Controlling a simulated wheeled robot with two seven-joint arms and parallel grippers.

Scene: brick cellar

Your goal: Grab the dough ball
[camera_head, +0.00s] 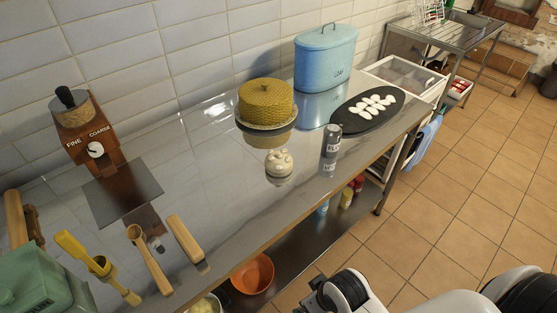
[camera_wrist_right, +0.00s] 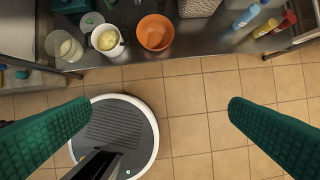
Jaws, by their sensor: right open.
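The dough ball (camera_head: 278,163) is a lumpy cream-coloured ball on the shiny steel counter (camera_head: 215,170), in front of a yellow woven-looking cake-shaped item (camera_head: 266,101). It sits left of a small grey labelled can (camera_head: 331,140). My right gripper (camera_wrist_right: 160,108) is open and empty, its green fingers wide apart over the tiled floor in the right wrist view. The dough ball is not in that view. In the head view my right arm shows at the bottom right, in front of the counter and well away from the ball. My left gripper is not in view.
A blue lidded bin (camera_head: 325,58) and a dark board with several white pieces (camera_head: 370,108) stand behind and right of the ball. A grinder (camera_head: 88,128) and wooden tools (camera_head: 150,262) are at the left. An orange bowl (camera_wrist_right: 155,33) sits on the lower shelf.

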